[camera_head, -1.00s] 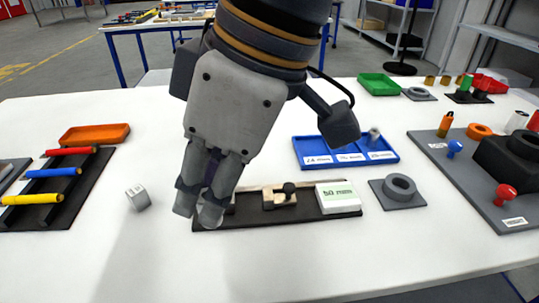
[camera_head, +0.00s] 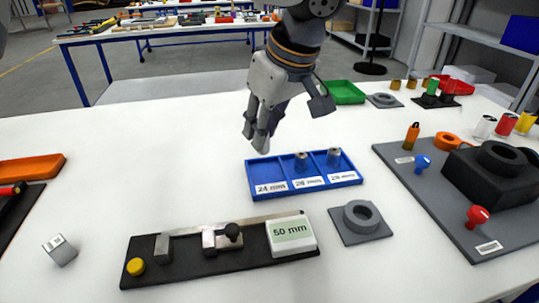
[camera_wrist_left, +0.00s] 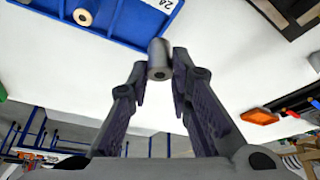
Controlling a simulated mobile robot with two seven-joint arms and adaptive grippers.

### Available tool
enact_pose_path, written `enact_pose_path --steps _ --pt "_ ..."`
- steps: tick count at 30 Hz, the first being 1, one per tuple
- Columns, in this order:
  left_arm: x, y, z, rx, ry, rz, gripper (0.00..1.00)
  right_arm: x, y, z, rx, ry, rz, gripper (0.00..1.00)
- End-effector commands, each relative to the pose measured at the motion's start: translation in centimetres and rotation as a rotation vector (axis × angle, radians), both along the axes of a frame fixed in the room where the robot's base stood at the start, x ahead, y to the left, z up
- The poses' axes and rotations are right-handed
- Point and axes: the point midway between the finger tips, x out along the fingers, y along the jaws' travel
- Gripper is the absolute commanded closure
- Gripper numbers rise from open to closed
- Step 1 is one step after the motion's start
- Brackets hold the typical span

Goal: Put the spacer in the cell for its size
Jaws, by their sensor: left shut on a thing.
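My left gripper (camera_head: 257,143) hangs above the table at the back left of the blue tray (camera_head: 305,187). In the left wrist view it is shut on a grey cylindrical spacer (camera_wrist_left: 159,62) held at its fingertips; the fingers hide it in the head view. The tray has three labelled cells; the left one, which seems to read 24 mm, looks empty. One grey spacer (camera_head: 301,161) stands in the middle cell and another (camera_head: 333,156) in the right cell. The black measuring gauge (camera_head: 200,263) has a display (camera_head: 291,233) reading 50 mm. My right gripper is out of view.
A grey plate with a ring (camera_head: 361,218) lies right of the gauge. A grey fixture board (camera_head: 440,200) with red and blue knobs is at the right. A small metal block (camera_head: 60,251) and an orange tray (camera_head: 30,170) are at the left. The table's left middle is clear.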

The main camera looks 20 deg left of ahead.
Motion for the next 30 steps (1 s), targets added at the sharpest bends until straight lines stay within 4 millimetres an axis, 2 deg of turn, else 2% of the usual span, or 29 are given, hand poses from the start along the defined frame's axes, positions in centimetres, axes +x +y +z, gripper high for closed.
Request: enact_pose_path --steps 1,3,8,11,15,27,28,30 --pt "0.8 0.3 -1.4 0.001 0.007 0.0 1.0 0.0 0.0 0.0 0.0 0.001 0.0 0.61" --pt "1.9 0.6 -2.7 0.001 0.005 0.0 1.0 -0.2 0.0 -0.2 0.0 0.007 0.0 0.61" --pt "3.2 1.1 -4.6 -0.002 0.006 0.001 1.0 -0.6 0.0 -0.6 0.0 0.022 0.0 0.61" --pt "4.6 1.7 -6.6 0.0 0.01 0.001 1.0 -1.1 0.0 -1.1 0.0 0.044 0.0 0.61" --pt "4.4 1.6 -8.7 0.0 0.003 -0.002 1.0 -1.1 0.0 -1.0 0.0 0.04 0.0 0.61" --pt "4.4 1.6 -9.2 -0.001 -0.001 0.001 1.0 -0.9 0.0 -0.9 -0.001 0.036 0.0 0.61" --pt "4.4 1.6 -9.1 -0.001 -0.001 0.001 0.74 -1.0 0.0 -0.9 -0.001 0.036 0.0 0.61" --pt "4.4 1.6 -9.1 -0.001 -0.001 0.001 0.61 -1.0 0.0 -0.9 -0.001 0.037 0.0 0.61"
